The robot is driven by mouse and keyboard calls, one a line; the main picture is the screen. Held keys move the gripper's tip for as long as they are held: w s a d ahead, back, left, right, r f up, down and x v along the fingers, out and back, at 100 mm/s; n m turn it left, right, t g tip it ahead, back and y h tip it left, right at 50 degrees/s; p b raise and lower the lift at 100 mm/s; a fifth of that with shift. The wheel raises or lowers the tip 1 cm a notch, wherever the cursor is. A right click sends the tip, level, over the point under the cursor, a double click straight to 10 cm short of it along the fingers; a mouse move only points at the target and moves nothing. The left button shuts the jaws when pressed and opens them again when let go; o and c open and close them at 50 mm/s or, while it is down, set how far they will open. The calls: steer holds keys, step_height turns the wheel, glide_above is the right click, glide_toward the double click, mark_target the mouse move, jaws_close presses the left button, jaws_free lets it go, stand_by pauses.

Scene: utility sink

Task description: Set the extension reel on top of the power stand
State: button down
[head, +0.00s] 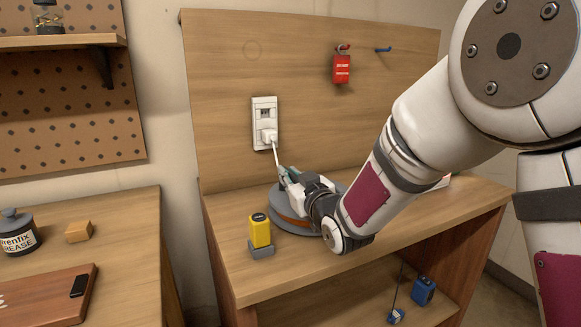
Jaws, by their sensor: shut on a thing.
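The extension reel (290,222) looks like a round grey disc with an orange band, lying flat on the worktop of the wooden power stand (415,228). My gripper (287,178) reaches in from the right, low over the reel, and is shut at its upper back left side. My gripper and wrist cover much of the reel, so the exact grip point is hard to see. A white plug (268,137) sits in the wall-type outlet (264,112) on the stand's back panel. A pale cord runs from it down to my fingertips.
A yellow device (260,229) in a grey base stands close to the reel's front left. A red tag (341,69) hangs on the back panel. Blue items (423,290) are on the lower shelf. A separate bench at left holds a jar (18,235). The worktop's right part looks mostly clear.

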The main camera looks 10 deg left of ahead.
steer(key=c, duration=1.6)
jaws_free()
steer(key=shift+s, duration=0.15)
steer(key=v, duration=1.1)
steer(key=shift+s+d+p, duration=0.2)
steer(key=shift+s+p, duration=0.1)
steer(key=shift+s, duration=0.05)
